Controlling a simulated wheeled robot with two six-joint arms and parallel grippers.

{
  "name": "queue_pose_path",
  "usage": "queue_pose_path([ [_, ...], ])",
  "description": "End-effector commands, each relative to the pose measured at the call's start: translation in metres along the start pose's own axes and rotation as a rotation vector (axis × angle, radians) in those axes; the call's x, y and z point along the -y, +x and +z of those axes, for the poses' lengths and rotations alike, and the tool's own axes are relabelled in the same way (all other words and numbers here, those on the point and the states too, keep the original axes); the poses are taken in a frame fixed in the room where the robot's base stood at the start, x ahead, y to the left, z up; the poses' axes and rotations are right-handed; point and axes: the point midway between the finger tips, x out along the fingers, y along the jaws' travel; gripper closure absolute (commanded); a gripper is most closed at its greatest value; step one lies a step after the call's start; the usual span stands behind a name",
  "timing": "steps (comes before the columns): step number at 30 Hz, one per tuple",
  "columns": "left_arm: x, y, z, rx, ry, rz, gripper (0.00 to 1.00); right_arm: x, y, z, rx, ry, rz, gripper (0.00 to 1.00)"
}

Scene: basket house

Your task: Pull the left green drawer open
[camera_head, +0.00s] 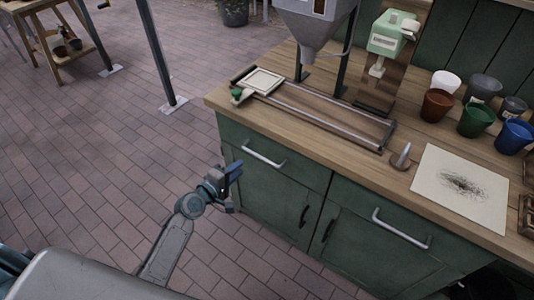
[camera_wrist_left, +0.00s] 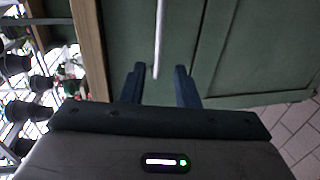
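The left green drawer (camera_head: 290,165) is shut, flush in the cabinet front under the wooden counter. Its light metal bar handle (camera_head: 263,158) runs across its face. My left gripper (camera_head: 236,172) is in front of the cabinet, left of and slightly below the handle in the head view. Its fingers are open and empty. In the left wrist view the handle (camera_wrist_left: 160,35) lines up with the gap between the fingertips (camera_wrist_left: 159,70). The drawer face (camera_wrist_left: 128,25) fills the space ahead. I cannot tell whether the fingertips reach around the bar. My right gripper is out of view.
A second green drawer with a handle (camera_head: 401,229) is to the right, with cupboard doors (camera_head: 268,195) below. The counter (camera_head: 330,135) bears several cups, a sheet of paper (camera_head: 461,187) and a metal frame. Open brick paving (camera_head: 90,150) lies left of the cabinet.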

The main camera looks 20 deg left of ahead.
Motion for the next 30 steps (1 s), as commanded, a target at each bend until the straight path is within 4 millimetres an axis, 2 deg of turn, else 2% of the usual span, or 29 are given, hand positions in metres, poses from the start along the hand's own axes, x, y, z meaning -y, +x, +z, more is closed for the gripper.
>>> queue_pose_path([
  [5, -0.005, 0.018, 0.001, 0.002, -0.010, 0.009, 0.72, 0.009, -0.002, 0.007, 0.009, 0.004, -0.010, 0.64],
  [9, -0.005, 0.045, 0.001, 0.002, -0.010, 0.009, 0.72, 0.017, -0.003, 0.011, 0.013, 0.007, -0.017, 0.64],
  [18, -0.003, 0.094, 0.001, 0.002, -0.007, 0.006, 0.72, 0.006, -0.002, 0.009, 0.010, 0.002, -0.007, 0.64],
  [24, -0.003, 0.106, 0.001, 0.002, -0.005, 0.005, 0.72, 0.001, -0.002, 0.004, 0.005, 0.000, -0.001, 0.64],
  [30, -0.003, 0.107, 0.001, 0.002, -0.004, 0.005, 0.72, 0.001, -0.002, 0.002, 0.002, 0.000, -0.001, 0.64],
])
